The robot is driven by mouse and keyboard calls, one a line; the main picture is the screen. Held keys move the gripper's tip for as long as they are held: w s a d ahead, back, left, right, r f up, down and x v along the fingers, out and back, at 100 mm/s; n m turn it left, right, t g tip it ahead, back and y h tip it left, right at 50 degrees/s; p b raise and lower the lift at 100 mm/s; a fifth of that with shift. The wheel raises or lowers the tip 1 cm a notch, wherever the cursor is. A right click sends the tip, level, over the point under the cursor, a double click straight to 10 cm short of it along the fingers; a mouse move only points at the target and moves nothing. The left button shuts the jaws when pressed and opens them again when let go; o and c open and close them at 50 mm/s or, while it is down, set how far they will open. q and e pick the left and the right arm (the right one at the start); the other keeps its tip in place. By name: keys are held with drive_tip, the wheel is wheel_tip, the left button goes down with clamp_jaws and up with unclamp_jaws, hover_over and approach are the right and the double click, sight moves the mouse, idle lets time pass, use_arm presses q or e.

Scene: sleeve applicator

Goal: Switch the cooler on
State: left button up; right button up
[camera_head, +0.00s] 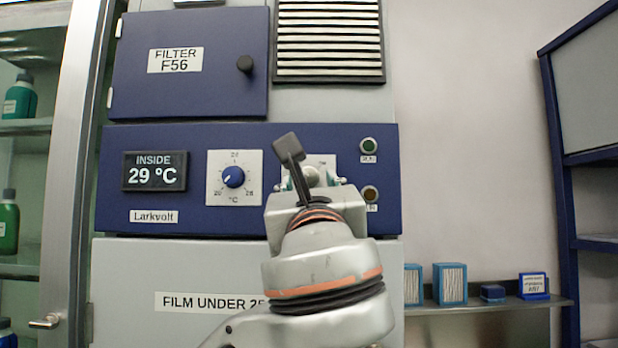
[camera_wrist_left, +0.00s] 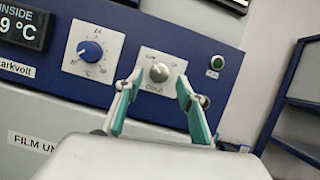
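The cooler's blue control panel (camera_head: 200,140) has a display reading INSIDE 29 °C (camera_head: 155,171). A blue temperature dial (camera_head: 233,177) sits on a white plate. To its right is a silver rotary knob (camera_wrist_left: 159,72) on its own white plate, whose lettering is too small to read; in the head view my gripper mostly covers it. My left gripper (camera_wrist_left: 159,87) is in front of this knob, its two teal-padded fingers apart, one on each side. I cannot tell whether they touch it. My right gripper is not in view.
A green lamp (camera_head: 368,145) and an amber lamp (camera_head: 370,194), both dull, are right of the knob. A filter door (camera_head: 190,65) and vent grille (camera_head: 329,40) are above. A shelf (camera_head: 490,307) with small boxes stands at right, a glass-fronted cabinet with bottles (camera_head: 20,97) at left.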

sight(309, 176)
use_arm(q)
drive_tip(key=shift+x, duration=1.1)
drive_tip(key=shift+w, duration=0.35)
drive_tip(key=c, duration=0.9)
clamp_jaws()
drive_tip(key=shift+r, duration=0.1)
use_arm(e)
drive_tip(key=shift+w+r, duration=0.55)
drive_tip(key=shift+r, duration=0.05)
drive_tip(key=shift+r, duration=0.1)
